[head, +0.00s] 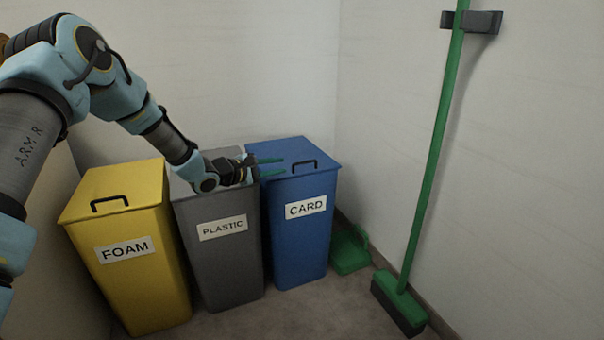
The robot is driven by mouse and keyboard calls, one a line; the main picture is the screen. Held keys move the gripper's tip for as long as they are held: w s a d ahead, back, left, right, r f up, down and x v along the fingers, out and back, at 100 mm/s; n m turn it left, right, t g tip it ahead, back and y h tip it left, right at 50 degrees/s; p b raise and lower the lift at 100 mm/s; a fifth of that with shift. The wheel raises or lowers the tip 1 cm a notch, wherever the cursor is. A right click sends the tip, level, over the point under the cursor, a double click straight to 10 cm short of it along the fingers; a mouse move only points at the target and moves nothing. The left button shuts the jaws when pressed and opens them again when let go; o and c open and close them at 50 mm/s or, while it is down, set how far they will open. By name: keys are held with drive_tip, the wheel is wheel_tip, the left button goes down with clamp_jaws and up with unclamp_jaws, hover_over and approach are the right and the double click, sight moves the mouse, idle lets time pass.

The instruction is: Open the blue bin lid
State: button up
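The blue bin (299,235), labelled CARD, stands at the right end of a row of bins. Its blue lid (315,152) is closed and has a dark bar handle (305,165) near the front edge. My gripper (284,167) reaches in from the left over the grey bin, with its two green fingers pointing right over the left part of the blue lid. The fingers are apart with a gap between them, and nothing shows in the gap. The fingertips are just left of the handle. I cannot tell whether they touch the lid.
The grey PLASTIC bin (222,258) and the yellow FOAM bin (138,275) stand close together left of the blue bin. A green dustpan (350,252) lies right of it. A green broom (431,170) hangs from a wall holder (471,21). Walls close off the back and right.

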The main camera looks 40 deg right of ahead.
sight(301, 163)
drive_tip(key=b+x, duration=0.1)
drive_tip(key=x, duration=0.9)
clamp_jaws()
idle(1.3)
